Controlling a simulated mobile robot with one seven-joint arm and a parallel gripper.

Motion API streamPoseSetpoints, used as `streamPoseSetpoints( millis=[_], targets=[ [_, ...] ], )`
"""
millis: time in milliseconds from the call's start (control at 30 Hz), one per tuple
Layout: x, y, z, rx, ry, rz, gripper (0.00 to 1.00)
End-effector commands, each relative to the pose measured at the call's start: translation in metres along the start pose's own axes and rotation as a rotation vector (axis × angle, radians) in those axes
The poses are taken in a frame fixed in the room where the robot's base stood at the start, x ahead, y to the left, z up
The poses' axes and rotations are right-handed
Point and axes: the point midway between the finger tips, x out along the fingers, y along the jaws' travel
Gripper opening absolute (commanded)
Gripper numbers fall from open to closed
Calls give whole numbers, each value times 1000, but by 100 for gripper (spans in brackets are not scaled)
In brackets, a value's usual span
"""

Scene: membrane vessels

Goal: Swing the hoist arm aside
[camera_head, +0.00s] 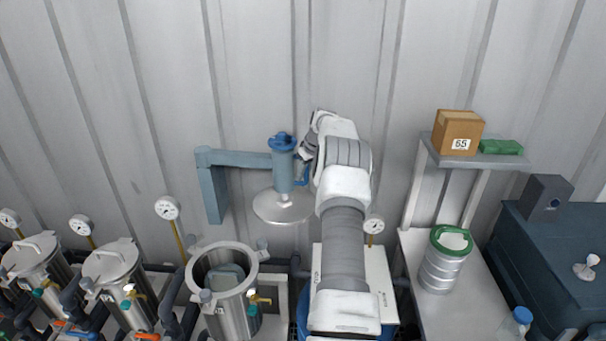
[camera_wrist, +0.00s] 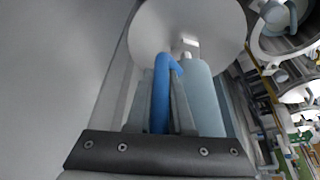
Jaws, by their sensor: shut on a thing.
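The hoist arm (camera_head: 240,159) is a blue-grey bar that reaches out to the right from a wall bracket. At its end is an upright cylinder (camera_head: 283,172) with a blue knob on top; the cylinder also shows in the wrist view (camera_wrist: 204,105). A round metal lid (camera_head: 281,208) hangs below the cylinder, and it fills the top of the wrist view (camera_wrist: 160,22). A blue handle (camera_wrist: 162,85) sticks out beside the cylinder. My gripper (camera_wrist: 160,103) is shut on this handle, with one finger on each side. In the head view my wrist partly hides the fingers.
An open steel vessel (camera_head: 250,257) stands below and left of the lid. Several lidded vessels (camera_head: 112,262) with gauges stand further left. A shelf (camera_head: 480,161) with a cardboard box (camera_head: 458,133) and a steel keg (camera_head: 441,265) are at the right. The corrugated wall is close behind the hoist.

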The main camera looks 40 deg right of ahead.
Motion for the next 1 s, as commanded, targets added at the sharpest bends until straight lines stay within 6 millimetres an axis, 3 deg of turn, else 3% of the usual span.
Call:
streamPoseSetpoints(
  millis=[333, 367, 500, 1000],
  targets=[
    [0, -2, -2, -1, 3, -2, 0],
    [0, -2, -2, -1, 3, -2, 25],
    [0, -2, -2, -1, 3, -3, 50],
    [-2, -4, -4, -2, 6, -7, 50]
  ],
)
